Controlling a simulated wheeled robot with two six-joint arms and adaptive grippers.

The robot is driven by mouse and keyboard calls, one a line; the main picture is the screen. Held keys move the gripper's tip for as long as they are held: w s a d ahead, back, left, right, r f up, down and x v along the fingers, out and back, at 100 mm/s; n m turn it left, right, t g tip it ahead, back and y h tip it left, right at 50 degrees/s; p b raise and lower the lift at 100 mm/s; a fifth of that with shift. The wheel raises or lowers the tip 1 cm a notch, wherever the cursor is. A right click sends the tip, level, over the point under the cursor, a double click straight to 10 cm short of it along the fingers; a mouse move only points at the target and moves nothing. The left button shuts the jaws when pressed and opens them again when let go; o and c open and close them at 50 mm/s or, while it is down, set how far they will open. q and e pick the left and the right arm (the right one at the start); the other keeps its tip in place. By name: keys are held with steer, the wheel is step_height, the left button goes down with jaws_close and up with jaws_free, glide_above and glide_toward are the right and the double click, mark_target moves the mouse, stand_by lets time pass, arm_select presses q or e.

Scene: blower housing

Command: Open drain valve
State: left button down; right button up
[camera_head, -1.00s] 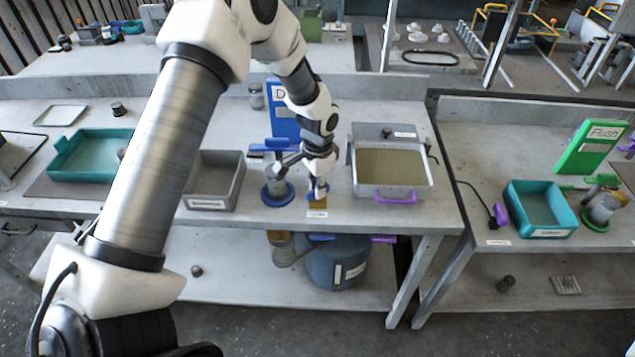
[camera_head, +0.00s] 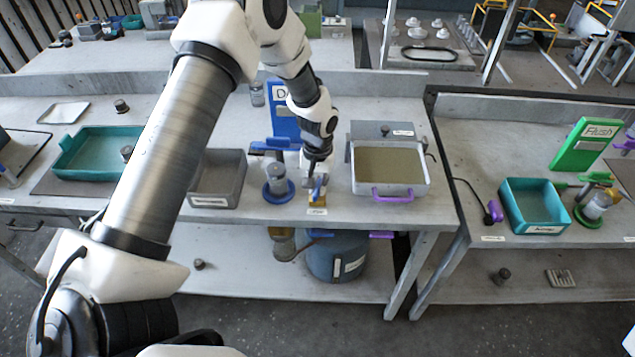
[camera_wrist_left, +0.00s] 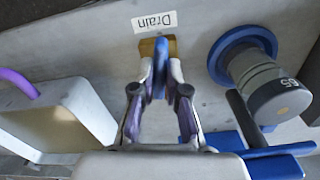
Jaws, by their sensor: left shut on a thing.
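The drain valve is a small brass block (camera_head: 317,200) with a blue handle (camera_head: 319,185), at the front edge of the middle bench behind a white label. In the left wrist view the label reads "Drain", with the brass body (camera_wrist_left: 150,47) beside it and the blue handle (camera_wrist_left: 161,62) between my fingertips. My left gripper (camera_wrist_left: 160,80) is shut on the blue handle. It also shows from above in the head view (camera_head: 317,180). The handle's lower part is partly hidden by the fingers. My right gripper is not in view.
A grey cylinder on a blue round base (camera_head: 279,190) stands close left of the valve. A tray with a purple handle (camera_head: 393,192) is to the right. A grey bin (camera_head: 218,195) lies further left. A blue-grey tank (camera_head: 338,265) is on the shelf below.

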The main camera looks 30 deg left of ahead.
mark_target(318, 187)
arm_select(q)
steer(key=shift+s+f+n, duration=0.15)
steer(key=shift+s+n, duration=0.05)
steer(key=shift+n, duration=0.1)
steer(key=c, duration=1.3)
jaws_free()
steer(key=shift+o, duration=0.6)
steer(key=shift+w, duration=0.2)
step_height(318, 187, up, 12)
